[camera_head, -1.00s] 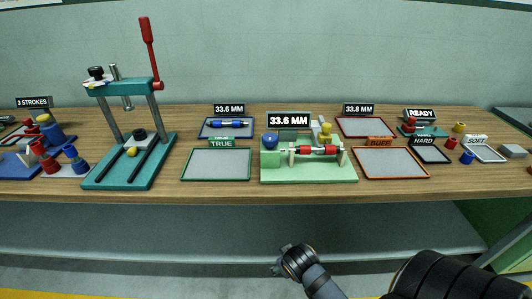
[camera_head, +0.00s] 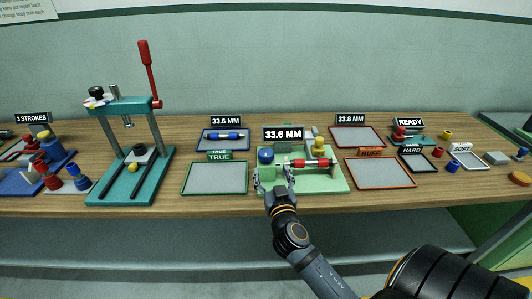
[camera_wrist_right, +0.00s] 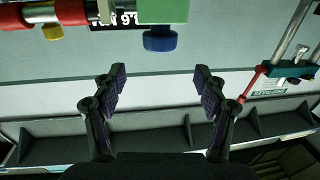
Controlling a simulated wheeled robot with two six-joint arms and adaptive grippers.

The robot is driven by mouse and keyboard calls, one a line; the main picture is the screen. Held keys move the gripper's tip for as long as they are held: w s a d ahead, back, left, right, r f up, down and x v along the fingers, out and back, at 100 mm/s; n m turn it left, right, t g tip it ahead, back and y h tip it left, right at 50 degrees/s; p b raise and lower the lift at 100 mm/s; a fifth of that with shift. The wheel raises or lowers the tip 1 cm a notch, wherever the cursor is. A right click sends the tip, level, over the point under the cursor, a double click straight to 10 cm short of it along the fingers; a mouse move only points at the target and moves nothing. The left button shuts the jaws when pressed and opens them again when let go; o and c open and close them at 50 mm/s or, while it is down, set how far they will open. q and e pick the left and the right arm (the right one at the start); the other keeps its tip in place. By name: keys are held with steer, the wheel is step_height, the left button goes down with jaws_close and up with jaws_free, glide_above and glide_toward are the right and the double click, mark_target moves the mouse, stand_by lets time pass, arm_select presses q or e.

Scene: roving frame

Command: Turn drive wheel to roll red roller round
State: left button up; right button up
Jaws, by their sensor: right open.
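The light green fixture (camera_head: 332,184) stands mid-table under a 33.6 MM sign (camera_head: 284,133). The red roller (camera_head: 310,163), with a pale middle band, lies level across it. A blue round knob, apparently the drive wheel (camera_head: 265,155), sits at the fixture's left end; it also shows at the top of the right wrist view (camera_wrist_right: 160,40). My right gripper (camera_head: 274,184) is at the fixture's front left, just below the blue knob. In the wrist view its open, empty fingers (camera_wrist_right: 160,73) are spread wide, with the knob beyond the gap. My left gripper is out of view.
A green-rimmed TRUE tray (camera_head: 218,178) lies left of the fixture and an orange-rimmed BUFF tray (camera_head: 385,174) right. A blue roller (camera_head: 224,135) lies in the tray behind. A tall teal press (camera_head: 130,188) with a red lever stands farther left.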

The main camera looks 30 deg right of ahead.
mark_target(267, 158)
steer(key=p+x, duration=0.3)
steer(key=x, duration=0.6)
steer(key=shift+w, duration=0.2)
steer(key=shift+w+d, duration=0.25)
steer(key=shift+w, duration=0.25)
steer(key=shift+c, duration=0.2)
